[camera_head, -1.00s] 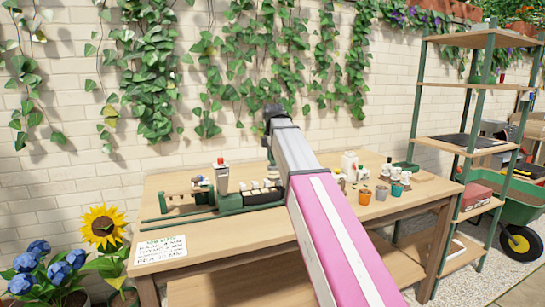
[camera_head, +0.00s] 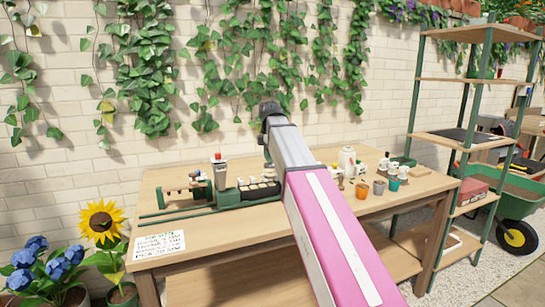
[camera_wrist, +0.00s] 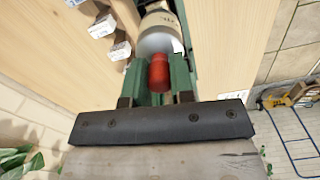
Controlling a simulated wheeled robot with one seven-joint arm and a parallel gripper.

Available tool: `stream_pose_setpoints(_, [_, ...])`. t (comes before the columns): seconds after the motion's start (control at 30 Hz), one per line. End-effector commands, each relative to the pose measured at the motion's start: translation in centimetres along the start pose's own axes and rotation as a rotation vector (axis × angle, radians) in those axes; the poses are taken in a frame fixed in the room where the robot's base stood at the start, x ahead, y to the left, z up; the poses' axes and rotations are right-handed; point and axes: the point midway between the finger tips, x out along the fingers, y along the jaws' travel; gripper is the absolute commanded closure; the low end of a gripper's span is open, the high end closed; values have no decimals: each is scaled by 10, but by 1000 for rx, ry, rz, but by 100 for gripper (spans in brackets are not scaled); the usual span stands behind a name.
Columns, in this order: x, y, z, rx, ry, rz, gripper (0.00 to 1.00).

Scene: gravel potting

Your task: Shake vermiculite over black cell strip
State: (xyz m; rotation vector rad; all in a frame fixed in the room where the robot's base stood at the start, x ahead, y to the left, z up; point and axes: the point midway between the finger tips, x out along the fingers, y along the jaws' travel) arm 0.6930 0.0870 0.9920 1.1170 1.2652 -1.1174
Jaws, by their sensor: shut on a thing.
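In the wrist view my gripper (camera_wrist: 156,98) is shut on a red-capped bottle, with the red cap (camera_wrist: 158,72) between the fingers. The bottle's grey body (camera_wrist: 160,42) lies beyond the cap and bears a label, with green parts on both sides. In the head view an upright grey container (camera_head: 220,175) with a red top stands at the green rack; I cannot tell for sure whether it is the same bottle. The black cell strip (camera_head: 258,192) with white tags lies to its right. My fingertips cannot be made out in the head view.
The wooden table (camera_head: 215,235) has free room in front, beside a written sign (camera_head: 159,244). Small pots (camera_head: 379,188) and a white bottle (camera_head: 347,158) stand at the right. A brick wall (camera_head: 180,160) with ivy is close behind. A shelf rack (camera_head: 460,138) stands right.

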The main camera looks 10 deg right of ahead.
Motion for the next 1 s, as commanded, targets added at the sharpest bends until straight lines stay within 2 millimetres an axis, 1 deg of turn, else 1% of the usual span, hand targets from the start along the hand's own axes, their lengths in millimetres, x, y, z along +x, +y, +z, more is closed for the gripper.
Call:
stream_pose_setpoints(0.03, [0, -1, -4, 0, 0, 0, 94])
stream_pose_setpoints(0.13, [0, -1, -6, 2, 0, 0, 94])
stream_pose_setpoints(0.4, [0, 3, 15, 3, 0, 0, 94])
stream_pose_setpoints(0.47, [0, 3, 17, 2, 0, 0, 94])
stream_pose_setpoints(0.57, [0, 2, 13, 0, 0, 0, 94])
stream_pose_setpoints(0.8, [0, -1, -6, 0, 0, 0, 94])
stream_pose_setpoints(0.87, [0, -1, -6, 1, 0, 0, 94])
stream_pose_setpoints(1.0, [0, 1, 3, 2, 0, 0, 94])
